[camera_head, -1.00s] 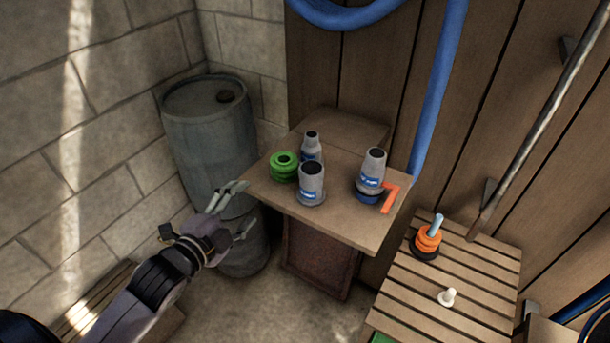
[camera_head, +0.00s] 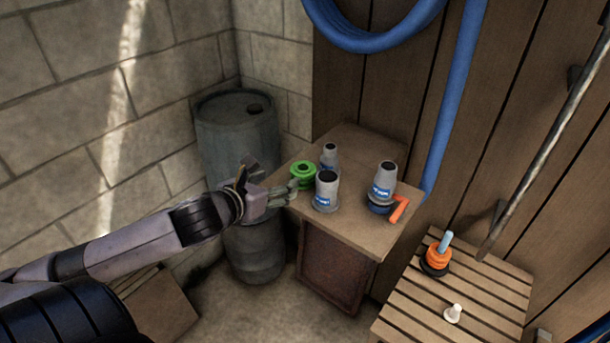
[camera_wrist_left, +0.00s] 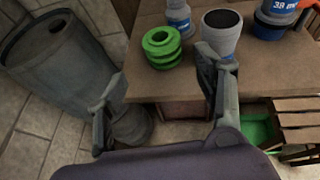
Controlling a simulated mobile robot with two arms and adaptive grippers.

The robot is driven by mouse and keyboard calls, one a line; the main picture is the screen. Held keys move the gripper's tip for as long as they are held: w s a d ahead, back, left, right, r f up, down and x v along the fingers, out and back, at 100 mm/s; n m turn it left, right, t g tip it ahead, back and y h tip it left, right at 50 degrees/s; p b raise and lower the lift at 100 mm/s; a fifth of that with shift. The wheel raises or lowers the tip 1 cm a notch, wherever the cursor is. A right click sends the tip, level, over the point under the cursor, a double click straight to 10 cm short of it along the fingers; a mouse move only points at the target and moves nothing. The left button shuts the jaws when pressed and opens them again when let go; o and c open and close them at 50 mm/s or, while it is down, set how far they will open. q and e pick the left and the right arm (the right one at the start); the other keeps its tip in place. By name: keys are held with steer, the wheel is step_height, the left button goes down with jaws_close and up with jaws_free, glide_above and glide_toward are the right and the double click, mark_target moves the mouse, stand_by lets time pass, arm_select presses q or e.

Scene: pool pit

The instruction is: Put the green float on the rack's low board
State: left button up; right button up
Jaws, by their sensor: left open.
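The green float (camera_head: 303,171), a grooved ring-like piece with a hole on top, stands at the left end of a wooden table (camera_head: 345,226). It also shows in the left wrist view (camera_wrist_left: 161,48). My left gripper (camera_head: 288,190) is open at the table's left edge, just in front of the float. In the left wrist view its spread fingers (camera_wrist_left: 160,72) have the float ahead between them, with nothing held. A slatted wooden rack (camera_head: 425,322) stands at the lower right; I cannot make out its low board. My right gripper is not in view.
Two grey bottles (camera_head: 327,192) (camera_head: 329,155) stand close right of the float. Another grey container (camera_head: 383,180) and an orange piece (camera_head: 399,208) are farther right. Grey barrels (camera_head: 238,135) stand left of the table. An orange ringed piece (camera_head: 438,256) and a white peg (camera_head: 453,313) stand on the rack.

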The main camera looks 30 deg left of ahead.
mark_target(299, 172)
arm_select(q)
steer(key=p+x, duration=0.1)
steer(key=x, duration=0.7)
steer(key=shift+w+f, duration=0.1)
steer(key=shift+w, duration=0.3)
steer(key=shift+w+f+p, duration=0.2)
steer(key=shift+w+p, duration=0.35)
steer(key=shift+p, duration=0.1)
steer(key=p+x, duration=0.1)
steer(key=x, duration=0.3)
steer(key=shift+f, duration=0.1)
steer(key=shift+s, duration=0.1)
steer(key=shift+c, duration=0.7)
steer(key=c, duration=0.9)
